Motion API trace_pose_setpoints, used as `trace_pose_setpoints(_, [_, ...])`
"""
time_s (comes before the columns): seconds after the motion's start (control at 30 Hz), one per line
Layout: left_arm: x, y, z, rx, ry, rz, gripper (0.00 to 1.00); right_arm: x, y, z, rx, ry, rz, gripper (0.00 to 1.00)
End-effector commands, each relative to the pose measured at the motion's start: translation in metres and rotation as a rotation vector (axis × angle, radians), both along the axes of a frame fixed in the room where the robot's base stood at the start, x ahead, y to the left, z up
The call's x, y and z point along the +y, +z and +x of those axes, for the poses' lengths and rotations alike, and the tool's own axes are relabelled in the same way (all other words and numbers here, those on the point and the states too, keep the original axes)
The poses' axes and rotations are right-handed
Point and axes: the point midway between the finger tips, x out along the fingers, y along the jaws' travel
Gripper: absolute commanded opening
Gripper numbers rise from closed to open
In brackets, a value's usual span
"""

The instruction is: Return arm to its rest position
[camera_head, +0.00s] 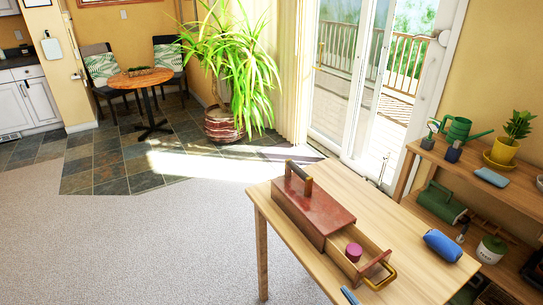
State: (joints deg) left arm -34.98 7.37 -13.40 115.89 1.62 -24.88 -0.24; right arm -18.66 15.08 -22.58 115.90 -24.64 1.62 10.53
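Neither of my grippers nor any part of my arms shows in the head view. A light wooden table (400,215) stands at the lower right. On it is a reddish-brown box (313,205) with a dark handle on top. Its drawer (372,249) is pulled out toward the lower right and has a brass-coloured handle. A small purple round object (354,251) sits inside the drawer. A blue rolled item (442,245) lies on the table to the right of the drawer. A thin blue object (349,295) lies near the table's front edge, partly cut off by the frame.
A wooden shelf unit (452,168) at the right holds a green watering can (462,130), a yellow-potted plant (503,150) and a green cylinder (440,203). A large potted plant (224,125) stands by the glass door. The carpet (150,245) left of the table is clear.

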Motion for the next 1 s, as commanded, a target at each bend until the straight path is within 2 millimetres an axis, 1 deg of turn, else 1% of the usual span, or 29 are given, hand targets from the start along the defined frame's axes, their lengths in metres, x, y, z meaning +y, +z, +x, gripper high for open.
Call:
trace_pose_setpoints(0.03, [0.000,0.000,0.000,0.000,0.000,0.000,0.83,-0.014,-0.031,-0.014,0.148,-0.077,0.033,0.59])
trace_pose_setpoints(0.1, [0.000,0.000,0.000,0.001,0.000,0.000,0.83,-0.030,-0.067,-0.033,0.323,-0.156,0.061,0.59])
trace_pose_setpoints(0.17, [0.000,0.000,0.000,0.001,0.000,0.000,0.83,-0.039,-0.093,-0.051,0.453,-0.204,0.080,0.59])
trace_pose_setpoints(0.2, [0.000,0.000,0.000,0.001,0.000,0.000,0.83,-0.044,-0.108,-0.064,0.532,-0.229,0.094,0.59])
trace_pose_setpoints(0.27, [0.000,0.000,0.000,0.000,-0.001,-0.001,0.83,-0.050,-0.129,-0.084,0.646,-0.258,0.111,0.59])
trace_pose_setpoints(0.3, [0.000,0.000,0.000,0.000,-0.001,-0.001,0.83,-0.053,-0.142,-0.099,0.720,-0.274,0.122,0.59])
trace_pose_setpoints(0.33, [0.000,0.000,0.000,0.000,-0.001,0.000,0.83,-0.055,-0.151,-0.110,0.776,-0.284,0.131,0.59])
trace_pose_setpoints(0.37, [0.000,0.012,0.000,0.001,-0.001,0.001,0.83,-0.056,-0.142,-0.114,0.794,-0.287,0.134,0.59])
trace_pose_setpoints(0.4, [0.000,0.028,0.001,0.003,-0.002,0.005,0.83,-0.057,-0.122,-0.110,0.776,-0.283,0.126,0.59])
trace_pose_setpoints(0.47, [0.000,0.044,0.001,-0.006,-0.003,0.006,0.83,-0.057,-0.107,-0.110,0.769,-0.283,0.122,0.59])
trace_pose_setpoints(0.5, [0.001,0.057,0.001,-0.013,-0.003,0.007,0.83,-0.058,-0.097,-0.110,0.766,-0.283,0.120,0.59])
trace_pose_setpoints(0.6, [0.002,0.086,0.001,-0.025,-0.004,0.012,0.83,-0.059,-0.071,-0.111,0.757,-0.283,0.113,0.59])
trace_pose_setpoints(0.7, [0.004,0.108,0.002,-0.038,-0.004,0.018,0.83,-0.060,-0.050,-0.112,0.750,-0.282,0.108,0.59])
trace_pose_setpoints(0.83, [0.007,0.122,0.000,-0.040,-0.005,0.030,0.83,-0.061,-0.035,-0.112,0.743,-0.283,0.101,0.59])
trace_pose_setpoints(1.0, [0.009,0.117,-0.003,-0.033,-0.006,0.036,0.83,-0.062,-0.033,-0.112,0.739,-0.282,0.099,0.59])
